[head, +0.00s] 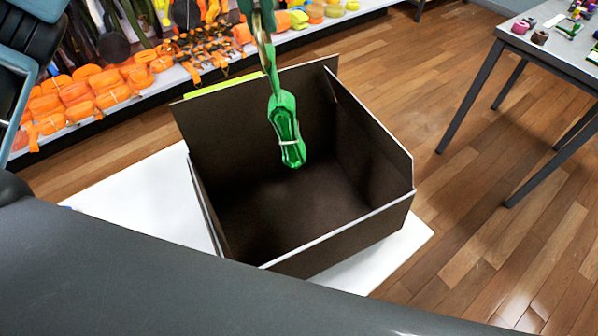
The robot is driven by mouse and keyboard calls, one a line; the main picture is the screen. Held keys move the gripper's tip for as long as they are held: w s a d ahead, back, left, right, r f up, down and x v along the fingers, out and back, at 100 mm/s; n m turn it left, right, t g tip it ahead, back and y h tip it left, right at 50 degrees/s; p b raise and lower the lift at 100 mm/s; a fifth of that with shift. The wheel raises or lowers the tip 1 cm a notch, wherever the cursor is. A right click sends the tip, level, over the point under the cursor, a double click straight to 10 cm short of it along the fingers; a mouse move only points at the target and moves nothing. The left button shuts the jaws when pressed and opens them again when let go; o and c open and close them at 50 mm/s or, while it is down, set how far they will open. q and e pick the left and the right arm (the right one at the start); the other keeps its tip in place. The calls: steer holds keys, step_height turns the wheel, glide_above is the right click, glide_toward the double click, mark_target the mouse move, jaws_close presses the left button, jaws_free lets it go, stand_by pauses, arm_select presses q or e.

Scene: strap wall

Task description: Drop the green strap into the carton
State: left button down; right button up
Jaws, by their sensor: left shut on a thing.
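The green strap (285,125) hangs down from the top edge of the head view, with a metal piece along its upper part and a pale band round its bundled lower end. Its lower end hangs over the opening of the carton (335,237), in front of the carton's dark inside. I cannot tell exactly how deep it reaches. The carton is dark brown, open at the top, and looks empty. My left gripper is shut on the strap at the top edge; its fingertips are hardly visible. My right gripper is not in view.
The carton stands on a white board (140,205) on the wooden floor. A shelf with orange strap rolls (90,85) runs behind it. A grey table (565,50) with small items stands at the right. The floor between is clear.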

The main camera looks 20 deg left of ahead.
arm_select(q)
steer(key=c, duration=1.5)
jaws_free()
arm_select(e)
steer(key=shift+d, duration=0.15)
